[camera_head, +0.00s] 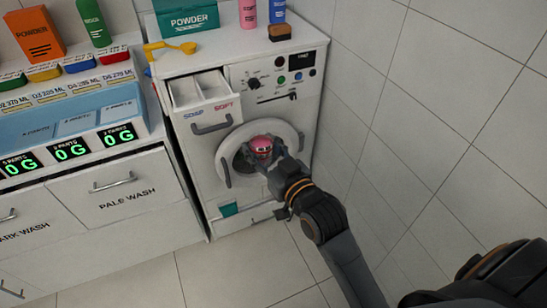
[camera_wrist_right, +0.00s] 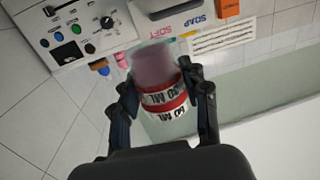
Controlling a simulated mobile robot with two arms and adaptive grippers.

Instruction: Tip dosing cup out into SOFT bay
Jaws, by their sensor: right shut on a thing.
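My right gripper (camera_head: 266,158) is shut on the dosing cup (camera_head: 261,146), in front of the washing machine's round door. The cup has a red band and pink contents. The detergent drawer is pulled open above and left of the cup in the head view. Its SOFT bay (camera_head: 212,84) is on the right and its SOAP bay (camera_head: 185,92) on the left; both look pale and empty. The cup is apart from the drawer. My left gripper is out of view.
The washing machine (camera_head: 300,90) carries a teal POWDER box (camera_head: 187,15), a yellow scoop (camera_head: 170,46), and pink and blue bottles on top. A tiled wall is close on the right.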

